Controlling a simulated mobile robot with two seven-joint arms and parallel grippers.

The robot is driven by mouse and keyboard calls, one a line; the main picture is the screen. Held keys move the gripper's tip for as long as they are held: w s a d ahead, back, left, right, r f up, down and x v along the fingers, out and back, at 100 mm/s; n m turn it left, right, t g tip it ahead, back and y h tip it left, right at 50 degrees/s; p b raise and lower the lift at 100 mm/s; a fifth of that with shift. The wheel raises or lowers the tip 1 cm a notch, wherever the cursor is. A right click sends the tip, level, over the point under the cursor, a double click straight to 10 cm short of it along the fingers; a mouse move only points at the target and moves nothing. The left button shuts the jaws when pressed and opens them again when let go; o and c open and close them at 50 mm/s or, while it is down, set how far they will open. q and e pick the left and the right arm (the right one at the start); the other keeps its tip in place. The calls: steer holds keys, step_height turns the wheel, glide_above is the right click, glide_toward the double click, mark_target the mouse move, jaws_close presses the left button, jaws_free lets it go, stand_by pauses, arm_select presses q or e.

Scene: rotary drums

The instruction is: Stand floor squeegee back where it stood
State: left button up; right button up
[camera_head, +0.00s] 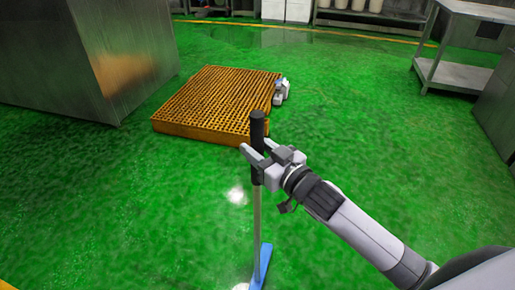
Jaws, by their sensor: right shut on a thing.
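The floor squeegee (257,215) stands about upright in front of me. It has a black grip at the top, a thin grey pole and a blue head (262,268) low in the picture. Whether the blue head touches the floor is hard to tell.
An orange slatted platform (175,129) lies on the green floor behind the squeegee. A large steel cabinet (50,70) stands at the left. A steel table (455,75) with a lower shelf stands at the right. White containers (285,10) line the back.

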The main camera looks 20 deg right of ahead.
steer(key=o, duration=1.2)
steer(key=shift+f, duration=0.1)
steer(key=shift+c, duration=0.2)
steer(key=v, duration=1.2)
steer(key=s+f+m+g+h, duration=0.1)
steer(key=s+f+g+h, duration=0.1)
steer(key=s+f, duration=0.4)
steer(key=s+a+f+m+g+h, duration=0.1)
steer(key=s+f+g, duration=0.3)
steer(key=f, duration=0.9)
steer(key=shift+s+a+f+h+p, duration=0.15)
steer(key=shift+s+f+h+p, duration=0.35)
steer(key=shift+s, duration=0.75)
steer(key=shift+r, duration=0.2)
